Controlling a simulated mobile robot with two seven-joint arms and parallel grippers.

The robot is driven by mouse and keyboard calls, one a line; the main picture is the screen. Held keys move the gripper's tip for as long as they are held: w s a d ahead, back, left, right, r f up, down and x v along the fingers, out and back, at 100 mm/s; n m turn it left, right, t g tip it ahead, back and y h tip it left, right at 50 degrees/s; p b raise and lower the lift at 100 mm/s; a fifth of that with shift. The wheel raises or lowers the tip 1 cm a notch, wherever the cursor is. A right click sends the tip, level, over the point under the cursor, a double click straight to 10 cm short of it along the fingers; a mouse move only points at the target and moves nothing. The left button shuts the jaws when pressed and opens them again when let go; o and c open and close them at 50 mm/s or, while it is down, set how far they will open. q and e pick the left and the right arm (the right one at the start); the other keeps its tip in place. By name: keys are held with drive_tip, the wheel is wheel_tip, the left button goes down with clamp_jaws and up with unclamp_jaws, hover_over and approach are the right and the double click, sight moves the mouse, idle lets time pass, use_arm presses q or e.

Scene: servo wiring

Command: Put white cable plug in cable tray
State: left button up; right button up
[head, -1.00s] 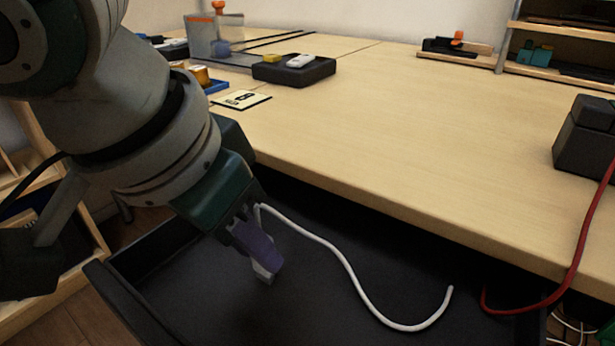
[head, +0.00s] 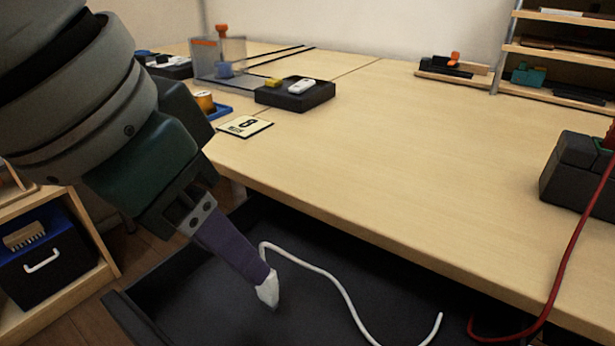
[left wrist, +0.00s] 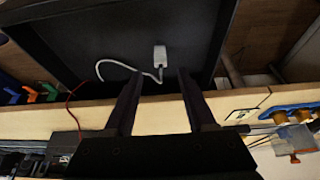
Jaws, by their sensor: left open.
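The white cable plug (left wrist: 160,55) lies in the dark cable tray (left wrist: 95,20) below the table edge, its white cable (left wrist: 128,66) curving away beside it. In the head view the plug (head: 268,291) shows just below the purple finger of my left gripper (head: 262,272), which hides part of it. The tray (head: 190,310) also shows there. In the left wrist view my left gripper (left wrist: 160,72) is open, its fingertips apart on either side of the plug's line and slightly short of it. I cannot tell whether a finger touches the plug. My right gripper is not in view.
The wooden tabletop (head: 380,160) overhangs the tray's far side. A red cable (head: 570,260) hangs from a dark block (head: 575,175) at the right. A black box (head: 295,95) and a numbered card (head: 245,126) are on the table. The middle tabletop is clear.

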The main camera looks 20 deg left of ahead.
use_arm(q)
drive_tip(key=shift+p+v, duration=0.7)
drive_tip(key=shift+v, duration=1.45)
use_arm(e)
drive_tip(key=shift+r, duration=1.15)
